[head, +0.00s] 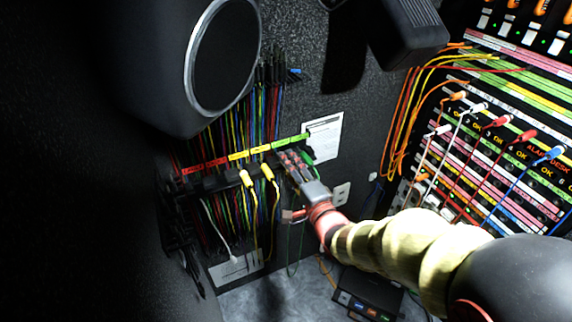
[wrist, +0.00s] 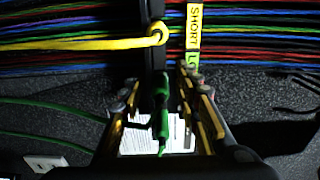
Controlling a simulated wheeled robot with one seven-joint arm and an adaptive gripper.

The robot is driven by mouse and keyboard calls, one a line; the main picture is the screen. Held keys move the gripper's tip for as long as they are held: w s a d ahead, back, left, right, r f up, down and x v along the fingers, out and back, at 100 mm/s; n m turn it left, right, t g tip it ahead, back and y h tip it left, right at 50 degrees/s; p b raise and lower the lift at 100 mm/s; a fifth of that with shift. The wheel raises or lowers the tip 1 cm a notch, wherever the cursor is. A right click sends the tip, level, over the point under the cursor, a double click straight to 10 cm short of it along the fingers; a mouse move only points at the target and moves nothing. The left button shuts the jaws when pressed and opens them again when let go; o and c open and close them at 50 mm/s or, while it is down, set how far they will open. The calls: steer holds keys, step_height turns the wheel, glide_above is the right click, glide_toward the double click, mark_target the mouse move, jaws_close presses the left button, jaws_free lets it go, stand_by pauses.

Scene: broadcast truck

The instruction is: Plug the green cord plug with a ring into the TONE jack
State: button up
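A green cord plug (wrist: 161,118) hangs at the dark cord rack in the wrist view, below the green label. My gripper (wrist: 160,90) reaches up with one finger on each side of it. Dark gaps show between the fingers and the plug, so the gripper looks open around it. I cannot make out the ring. In the head view my gripper (head: 288,158) is at the right end of the rack (head: 215,184), and green cord (head: 307,160) shows just beside it. The jack panel (head: 505,165) is at the right; I cannot read a TONE label on it.
Yellow plugs (head: 267,173) hang on the rack left of my gripper. A white sheet (head: 325,137) and a wall plate (head: 341,194) are on the wall behind. Several plugged cords, such as a blue one (head: 556,153), cross the jack panel. A large round dark fixture (head: 222,55) hangs at upper left.

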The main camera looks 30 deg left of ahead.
steer(key=shift+c, duration=0.4)
steer(key=c, duration=0.5)
steer(key=shift+w+r, duration=0.1)
steer(key=shift+c, duration=1.2)
steer(key=shift+r, duration=0.15)
jaws_close()
steer(key=o, duration=0.7)
jaws_free()
steer(key=shift+c, duration=0.2)
steer(key=o, duration=0.9)
steer(key=shift+f, duration=0.2)
steer(key=v, duration=1.2)
